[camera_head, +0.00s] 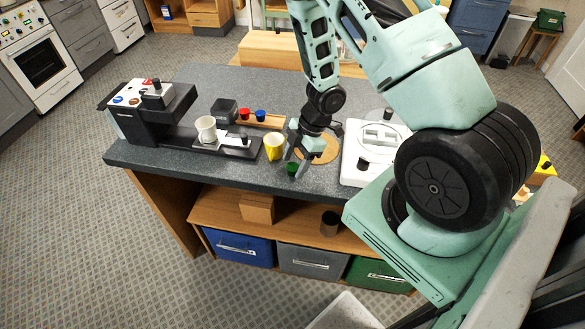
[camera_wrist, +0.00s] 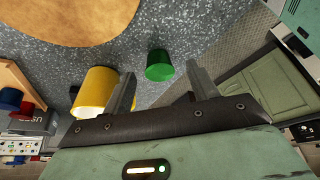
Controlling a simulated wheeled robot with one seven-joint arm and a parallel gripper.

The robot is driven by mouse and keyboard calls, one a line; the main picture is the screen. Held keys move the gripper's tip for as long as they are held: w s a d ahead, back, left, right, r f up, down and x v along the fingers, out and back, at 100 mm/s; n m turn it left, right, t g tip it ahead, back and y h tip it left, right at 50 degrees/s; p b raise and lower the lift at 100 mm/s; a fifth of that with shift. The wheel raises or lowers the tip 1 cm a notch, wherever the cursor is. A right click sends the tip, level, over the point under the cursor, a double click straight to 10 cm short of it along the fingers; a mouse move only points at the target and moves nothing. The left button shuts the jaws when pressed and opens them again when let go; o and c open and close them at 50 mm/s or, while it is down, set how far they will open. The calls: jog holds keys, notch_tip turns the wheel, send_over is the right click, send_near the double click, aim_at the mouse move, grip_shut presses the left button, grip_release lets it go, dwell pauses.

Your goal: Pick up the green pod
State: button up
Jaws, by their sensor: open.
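The green pod (camera_wrist: 159,65) is a small green cup shape on the grey speckled worktop, near its front edge. In the head view the pod (camera_head: 292,169) shows just below my gripper (camera_head: 297,160), partly hidden by the fingers. In the wrist view my gripper (camera_wrist: 163,88) is open and empty. The pod lies ahead of its fingertips, roughly between them and apart from both.
A yellow cup (camera_head: 274,147) stands close beside the left finger. A round cork mat (camera_head: 326,150) lies behind. A black machine (camera_head: 150,110) with a white cup (camera_head: 206,129) stands left. Red (camera_head: 244,114) and blue (camera_head: 260,115) pods sit behind. A white appliance (camera_head: 371,155) stands right.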

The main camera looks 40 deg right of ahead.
jog(key=shift+a+f, duration=0.1)
jog(key=shift+f, duration=0.2)
jog(key=c, duration=1)
jog(key=shift+c, duration=0.2)
